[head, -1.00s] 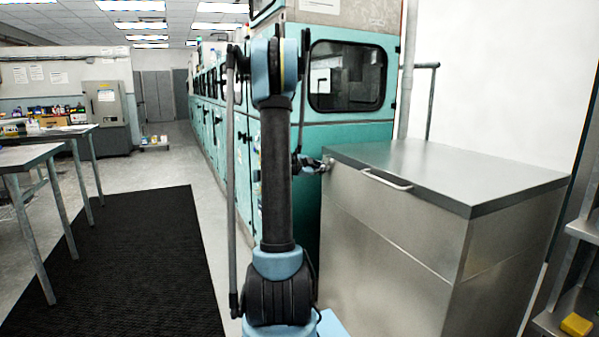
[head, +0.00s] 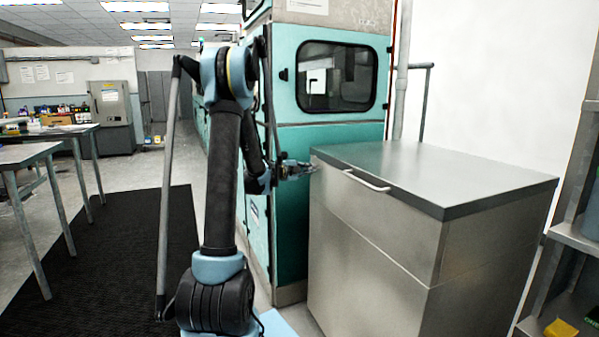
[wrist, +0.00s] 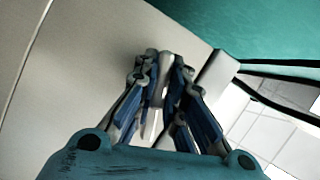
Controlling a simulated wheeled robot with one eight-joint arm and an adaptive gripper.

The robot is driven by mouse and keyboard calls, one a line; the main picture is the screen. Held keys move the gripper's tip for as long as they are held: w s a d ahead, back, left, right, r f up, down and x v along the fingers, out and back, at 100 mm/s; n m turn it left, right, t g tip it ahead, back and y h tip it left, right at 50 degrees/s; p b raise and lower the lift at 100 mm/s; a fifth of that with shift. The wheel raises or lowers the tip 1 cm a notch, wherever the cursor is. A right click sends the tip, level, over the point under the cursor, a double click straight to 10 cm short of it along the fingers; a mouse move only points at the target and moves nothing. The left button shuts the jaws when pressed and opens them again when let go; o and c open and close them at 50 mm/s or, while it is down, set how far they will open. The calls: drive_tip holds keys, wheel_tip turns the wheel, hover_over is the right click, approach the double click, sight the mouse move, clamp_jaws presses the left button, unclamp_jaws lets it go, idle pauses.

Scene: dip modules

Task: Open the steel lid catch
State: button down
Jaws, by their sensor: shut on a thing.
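A steel chest (head: 370,255) with a flat, dark-edged lid (head: 430,172) stands right of centre in the head view, its lid lying closed. A bar handle (head: 367,182) is on the lid's front edge. My gripper (head: 312,168) is at the chest's upper left corner, just below the lid edge. In the wrist view my gripper (wrist: 161,82) has its fingers closed together on the small steel catch (wrist: 164,60) beside the chest's pale wall (wrist: 90,60). The fingers hide most of the catch, so its exact position cannot be told.
A teal machine (head: 330,150) with a window stands right behind the chest and my arm. A shelf rack (head: 572,240) is at the right edge. Steel tables (head: 30,153) and a black mat (head: 110,260) lie left, with clear floor near them.

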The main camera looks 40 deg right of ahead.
drive_tip(key=shift+a+f, duration=0.1)
idle(0.3)
drive_tip(key=c, duration=1.6)
unclamp_jaws()
drive_tip(key=shift+c, duration=0.2)
drive_tip(key=shift+a, duration=0.2)
drive_tip(key=s+a+r, duration=0.1)
drive_tip(key=a, duration=1)
drive_tip(key=shift+s+a+r, duration=0.2)
drive_tip(key=shift+s, duration=0.2)
